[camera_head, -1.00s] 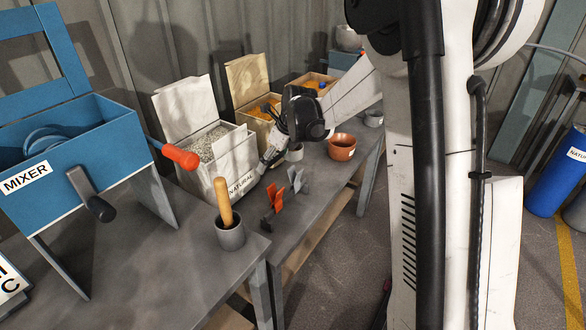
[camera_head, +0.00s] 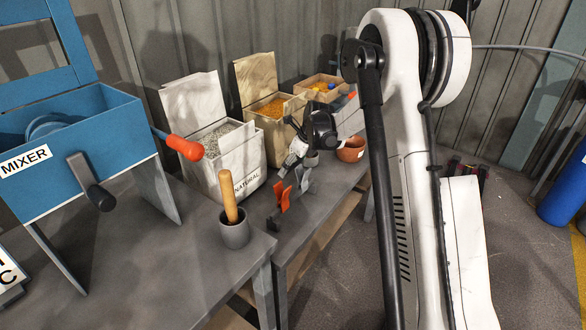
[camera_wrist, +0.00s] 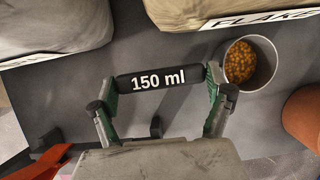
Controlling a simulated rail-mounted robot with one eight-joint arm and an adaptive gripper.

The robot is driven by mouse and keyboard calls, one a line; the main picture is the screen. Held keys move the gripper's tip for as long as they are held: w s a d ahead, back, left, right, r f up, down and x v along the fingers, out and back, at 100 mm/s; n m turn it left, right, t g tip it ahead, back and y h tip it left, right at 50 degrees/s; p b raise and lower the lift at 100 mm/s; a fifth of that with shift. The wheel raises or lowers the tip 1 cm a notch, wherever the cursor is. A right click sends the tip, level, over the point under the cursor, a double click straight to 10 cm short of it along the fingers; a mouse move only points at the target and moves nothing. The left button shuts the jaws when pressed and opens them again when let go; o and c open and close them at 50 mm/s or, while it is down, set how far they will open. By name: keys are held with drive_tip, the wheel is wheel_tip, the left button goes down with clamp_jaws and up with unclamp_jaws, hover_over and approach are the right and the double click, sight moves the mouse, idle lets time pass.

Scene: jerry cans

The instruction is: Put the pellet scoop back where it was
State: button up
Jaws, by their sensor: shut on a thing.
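My gripper (camera_wrist: 160,80) is shut on a black bar marked "150 ml" (camera_wrist: 160,79), which looks like the pellet scoop's handle. The bar spans crosswise between the two green-padded fingertips. I cannot make out the scoop's bowl. In the head view my gripper (camera_head: 290,163) hangs low over the bench, in front of the bins and right of the "NATURAL" label; the scoop cannot be made out there.
A grey cup of orange pellets (camera_wrist: 250,63) stands right of my right finger, beside a terracotta pot (camera_head: 351,149). The pellet bins (camera_head: 228,165) (camera_head: 270,135) line the back. A pestle mortar (camera_head: 234,232) is nearer.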

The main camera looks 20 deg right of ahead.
drive_tip(key=shift+f, duration=0.3)
drive_tip(key=o, duration=1.2)
drive_tip(key=shift+c, duration=0.2)
